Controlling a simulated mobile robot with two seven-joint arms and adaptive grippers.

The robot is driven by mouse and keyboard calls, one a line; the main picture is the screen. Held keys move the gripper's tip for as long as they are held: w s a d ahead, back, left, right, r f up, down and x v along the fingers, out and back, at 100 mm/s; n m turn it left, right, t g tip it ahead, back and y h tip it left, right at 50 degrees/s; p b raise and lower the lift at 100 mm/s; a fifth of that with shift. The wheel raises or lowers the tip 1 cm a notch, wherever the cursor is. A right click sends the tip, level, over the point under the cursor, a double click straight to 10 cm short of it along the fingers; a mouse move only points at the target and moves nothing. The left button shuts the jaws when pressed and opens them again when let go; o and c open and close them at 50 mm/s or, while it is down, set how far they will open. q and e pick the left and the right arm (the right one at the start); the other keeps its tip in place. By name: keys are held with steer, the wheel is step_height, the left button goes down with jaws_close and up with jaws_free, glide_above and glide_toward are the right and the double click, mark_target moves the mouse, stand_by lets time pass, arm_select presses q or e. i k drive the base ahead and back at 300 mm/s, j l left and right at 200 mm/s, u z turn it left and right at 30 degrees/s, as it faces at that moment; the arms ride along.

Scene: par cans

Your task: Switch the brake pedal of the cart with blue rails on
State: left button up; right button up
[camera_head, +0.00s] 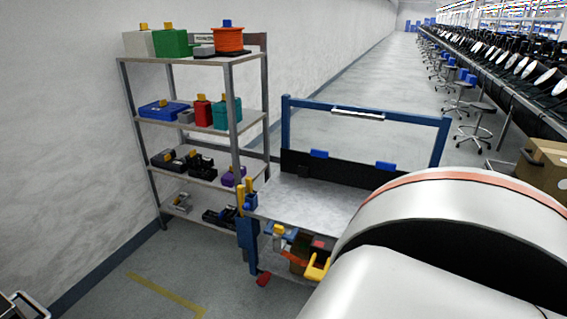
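The cart with blue rails (286,125) stands in the middle of the camera_head view, with a grey top and an upright blue frame at its back. A small red part (263,279) shows low at its near left corner, just above the floor. It looks like a pedal, but I cannot tell whether it is pressed or raised. My own arm, white with an orange band, covers the cart's right and lower right side. I cannot make out either gripper's fingers.
A metal shelf rack (188,58) with boxes, a cable reel and tools stands left of the cart. A cardboard box (545,168) is at the right edge. Several stools and a long bench run along the right. Floor (120,295) left of the cart is open, with a yellow line.

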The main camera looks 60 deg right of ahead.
mark_target(263, 279)
steer(key=z, duration=1.45)
steer(key=i+j+u, duration=0.15)
steer(key=j, duration=0.3)
steer(key=i+j+u, duration=0.15)
steer(key=i+j, duration=0.2)
steer(key=i+j+u, duration=0.1)
steer(key=i+j, duration=0.2)
steer(key=j, duration=0.15)
